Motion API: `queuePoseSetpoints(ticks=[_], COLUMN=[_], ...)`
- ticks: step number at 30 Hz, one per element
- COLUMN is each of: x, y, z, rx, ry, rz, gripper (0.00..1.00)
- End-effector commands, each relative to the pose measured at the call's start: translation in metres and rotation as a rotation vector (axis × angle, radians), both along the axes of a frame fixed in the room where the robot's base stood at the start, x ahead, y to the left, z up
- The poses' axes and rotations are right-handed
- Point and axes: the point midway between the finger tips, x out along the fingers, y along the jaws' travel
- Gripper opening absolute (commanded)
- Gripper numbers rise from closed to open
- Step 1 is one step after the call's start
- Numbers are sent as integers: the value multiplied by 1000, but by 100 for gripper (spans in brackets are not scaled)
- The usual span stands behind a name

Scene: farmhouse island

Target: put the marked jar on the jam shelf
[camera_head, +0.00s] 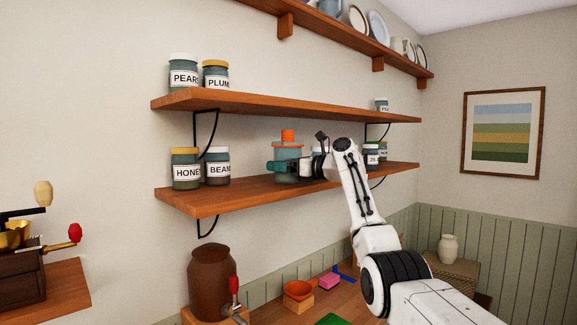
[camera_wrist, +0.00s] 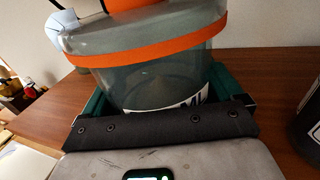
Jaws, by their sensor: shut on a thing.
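The marked jar is a glassy teal jar with an orange band and an orange top (camera_head: 288,150). It stands upright at the lower shelf (camera_head: 255,193), right of the BEAN jar (camera_head: 217,168). My gripper (camera_head: 284,167) is shut around its body from the front right. In the wrist view the jar (camera_wrist: 150,85) fills the space between the green fingers of my gripper (camera_wrist: 160,98). Part of its white label shows low down; the rest is hidden. I cannot tell whether its base touches the shelf board.
A HONEY jar (camera_head: 186,170) stands at the lower shelf's left end. Small jars (camera_head: 372,155) stand at its right end; a dark jar (camera_wrist: 308,125) is close at right in the wrist view. The upper shelf (camera_head: 290,103) hangs above, with PEARS (camera_head: 184,77) and PLUM (camera_head: 216,78) jars.

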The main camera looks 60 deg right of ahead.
Motion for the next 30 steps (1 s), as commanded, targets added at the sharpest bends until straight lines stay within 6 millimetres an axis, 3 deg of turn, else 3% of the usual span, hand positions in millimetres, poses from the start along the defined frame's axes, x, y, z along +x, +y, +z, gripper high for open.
queuePoseSetpoints(ticks=[30], x=[2], y=[0], z=[-6], rx=[-2], ry=[-4], rz=[0], gripper=[44])
